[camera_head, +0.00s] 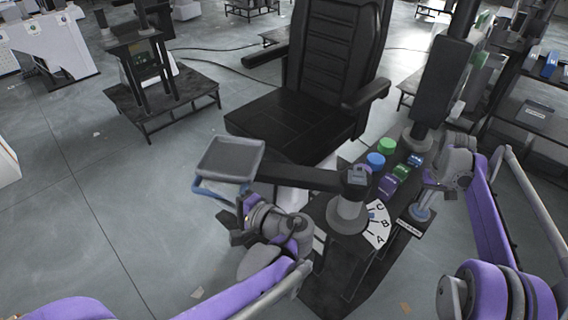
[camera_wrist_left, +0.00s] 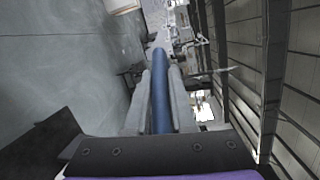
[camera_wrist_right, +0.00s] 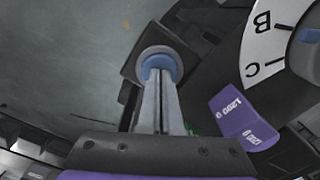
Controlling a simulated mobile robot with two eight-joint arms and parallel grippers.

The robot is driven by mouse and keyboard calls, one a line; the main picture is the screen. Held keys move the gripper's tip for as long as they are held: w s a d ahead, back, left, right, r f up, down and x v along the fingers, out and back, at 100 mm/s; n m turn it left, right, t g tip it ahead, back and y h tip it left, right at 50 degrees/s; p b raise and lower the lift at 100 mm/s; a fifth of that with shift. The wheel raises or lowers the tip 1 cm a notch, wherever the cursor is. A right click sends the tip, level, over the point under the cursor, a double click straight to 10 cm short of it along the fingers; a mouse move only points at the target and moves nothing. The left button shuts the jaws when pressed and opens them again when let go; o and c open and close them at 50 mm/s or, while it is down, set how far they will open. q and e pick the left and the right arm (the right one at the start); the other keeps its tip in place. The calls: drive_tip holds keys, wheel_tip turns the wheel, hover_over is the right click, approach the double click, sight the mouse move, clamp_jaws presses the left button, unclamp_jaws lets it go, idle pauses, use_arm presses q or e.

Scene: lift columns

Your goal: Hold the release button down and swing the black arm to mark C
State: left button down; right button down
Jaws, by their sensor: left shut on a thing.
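The black arm (camera_head: 300,177) reaches left from a grey post (camera_head: 347,212) to a grey tray (camera_head: 230,158) with a blue handle (camera_head: 208,191) below it. My left gripper (camera_head: 236,204) is shut on the blue handle; in the left wrist view the blue bar (camera_wrist_left: 161,88) lies between its fingers. The white dial (camera_head: 376,238) at the post's foot bears marks C, B and A; where its blue pointer points is unclear. In the right wrist view, my right gripper's (camera_wrist_right: 158,85) closed fingertips are over the blue release button (camera_wrist_right: 157,63), apparently touching it, on a round grey base.
Blue, green and purple items (camera_head: 388,186) stand on the console between post and right gripper. A black seat (camera_head: 290,128) is behind the arm. A black upright pad (camera_head: 440,85) rises at the right. Open floor (camera_head: 110,215) lies at the left.

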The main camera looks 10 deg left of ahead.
use_arm(q)
drive_tip(key=s+d+n+g, duration=0.2)
drive_tip(key=s+d+g, duration=0.1)
drive_tip(key=s, duration=0.3)
drive_tip(key=shift+s+d+y, duration=0.3)
drive_tip(key=shift+s+y, duration=0.05)
drive_tip(key=shift+y, duration=0.05)
drive_tip(key=c, duration=0.8)
unclamp_jaws()
drive_tip(key=shift+o, duration=0.2)
